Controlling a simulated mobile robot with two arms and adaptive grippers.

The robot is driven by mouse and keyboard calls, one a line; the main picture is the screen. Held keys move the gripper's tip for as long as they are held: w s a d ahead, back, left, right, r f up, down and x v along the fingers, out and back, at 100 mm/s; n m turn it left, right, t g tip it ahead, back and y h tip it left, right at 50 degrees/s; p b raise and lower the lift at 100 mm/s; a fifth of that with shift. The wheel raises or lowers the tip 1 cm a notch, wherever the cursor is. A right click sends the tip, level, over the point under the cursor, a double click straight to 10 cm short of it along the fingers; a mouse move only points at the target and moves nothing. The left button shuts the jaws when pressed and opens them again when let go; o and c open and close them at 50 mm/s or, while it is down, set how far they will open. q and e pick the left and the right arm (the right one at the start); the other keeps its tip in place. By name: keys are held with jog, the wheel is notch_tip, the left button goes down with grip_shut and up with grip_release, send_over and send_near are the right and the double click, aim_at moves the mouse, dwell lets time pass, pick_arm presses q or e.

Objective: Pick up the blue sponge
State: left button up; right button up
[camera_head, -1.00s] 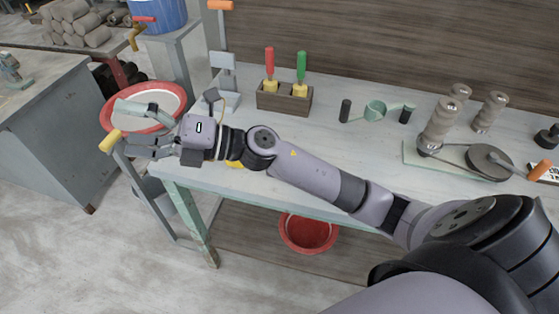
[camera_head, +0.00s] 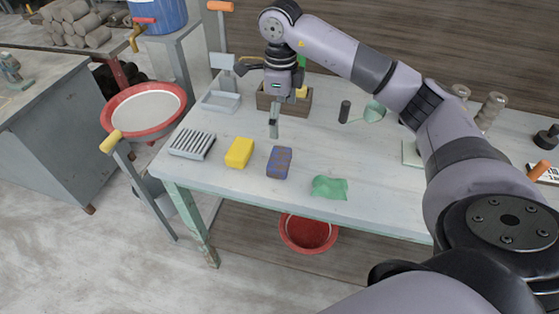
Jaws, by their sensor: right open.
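The blue sponge (camera_head: 279,162) lies on the workbench (camera_head: 360,160), near its front edge, with brownish patches on its top. My right gripper (camera_head: 274,131) points down over the bench, behind the sponge as seen from the head. It is open and empty, and its fingers look apart from the sponge. The fingers are seen nearly in line, so the gap between them is hard to see. My left gripper is not in view.
A yellow sponge (camera_head: 239,152) and ribbed grey rack (camera_head: 192,145) lie left of the blue sponge; a green cloth (camera_head: 329,187) lies right. A wooden tool holder (camera_head: 266,102) stands behind my gripper, a shallow tray (camera_head: 221,103) to its left.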

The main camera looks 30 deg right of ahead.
jog(key=p, duration=0.2)
send_over(279, 157)
jog(key=f, duration=1)
jog(key=shift+s, duration=0.2)
notch_tip(279, 157, down, 5)
jog(key=shift+w+r+p, duration=0.1)
jog(key=shift+p, duration=1.15)
jog(key=shift+f, duration=0.25)
jog(key=shift+c, duration=0.6)
jog(key=c, duration=0.8)
jog(key=shift+r, duration=0.15)
jog(key=shift+c, duration=0.2)
notch_tip(279, 157, up, 20)
jog(key=b, duration=0.4)
